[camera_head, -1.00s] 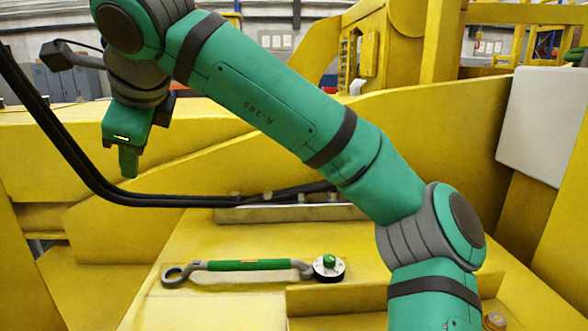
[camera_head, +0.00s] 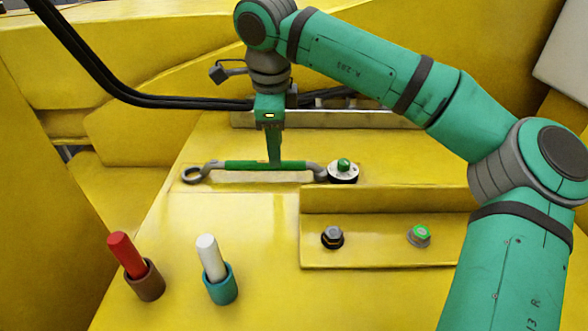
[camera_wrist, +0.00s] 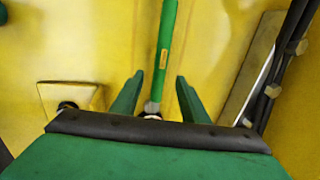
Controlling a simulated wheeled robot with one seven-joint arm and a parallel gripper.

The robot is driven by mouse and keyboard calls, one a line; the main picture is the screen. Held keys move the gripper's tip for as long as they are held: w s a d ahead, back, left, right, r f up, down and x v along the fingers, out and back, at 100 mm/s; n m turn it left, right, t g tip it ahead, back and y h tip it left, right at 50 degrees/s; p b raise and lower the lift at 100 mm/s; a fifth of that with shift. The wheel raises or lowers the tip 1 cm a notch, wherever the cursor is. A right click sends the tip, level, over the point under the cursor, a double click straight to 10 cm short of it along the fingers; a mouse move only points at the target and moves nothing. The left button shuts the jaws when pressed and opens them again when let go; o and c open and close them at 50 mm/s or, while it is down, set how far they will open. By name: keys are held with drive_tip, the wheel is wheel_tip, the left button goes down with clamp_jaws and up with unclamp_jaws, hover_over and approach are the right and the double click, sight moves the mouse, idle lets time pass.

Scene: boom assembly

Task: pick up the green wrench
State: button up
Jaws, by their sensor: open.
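The green wrench (camera_head: 245,165) lies across the yellow surface in the head view, with a grey ring at its left end. Its right end meets a round white disc with a green knob (camera_head: 344,164). My gripper (camera_head: 275,160) points straight down at the handle, right of its middle. In the wrist view, the wrench's green handle (camera_wrist: 165,50) passes between the two open fingers of my gripper (camera_wrist: 159,76), with a gap on both sides. Whether the fingertips reach down around the handle I cannot tell.
A red peg in a brown holder (camera_head: 145,280) and a white peg in a teal holder (camera_head: 221,288) stand front left. A yellow ledge with a dark bolt (camera_head: 332,237) and a green-topped bolt (camera_head: 419,236) is at right. Black hoses (camera_head: 160,103) run behind.

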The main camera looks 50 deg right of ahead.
drive_tip(key=f, duration=0.3)
drive_tip(key=d+f, duration=0.1)
drive_tip(key=f, duration=0.1)
drive_tip(key=shift+w, duration=0.2)
drive_tip(key=shift+r, duration=0.1)
drive_tip(key=shift+a, duration=0.1)
drive_tip(key=shift+c, duration=0.6)
clamp_jaws()
drive_tip(key=shift+r, duration=0.15)
wheel_tip(320, 180, up, 18)
